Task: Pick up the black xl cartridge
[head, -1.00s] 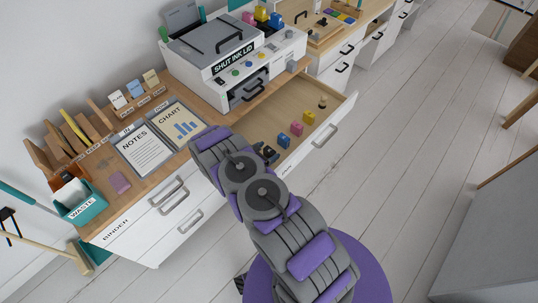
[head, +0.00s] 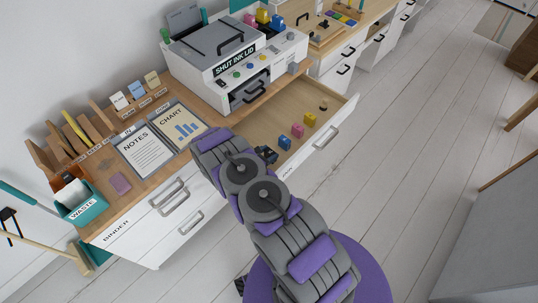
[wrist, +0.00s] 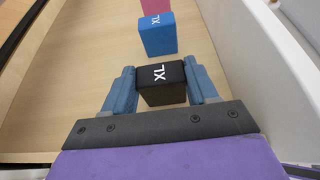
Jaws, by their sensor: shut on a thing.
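The black XL cartridge (wrist: 162,84) is between the two blue-grey fingers of my gripper (wrist: 162,88) in the wrist view, its white XL label facing up. The fingers are shut on its left and right sides. In the head view the gripper (head: 266,154) is a dark shape at the near end of the open drawer (head: 270,118), and my arm hides part of it. I cannot tell exactly how high the cartridge is above the drawer floor.
A blue XL cartridge (wrist: 157,34) stands just beyond the black one. Pink (head: 297,130) and yellow (head: 310,119) cartridges and a small dark item (head: 323,106) stand farther along the drawer. The white drawer front (wrist: 255,70) rises close on the right. The printer (head: 235,65) stands behind.

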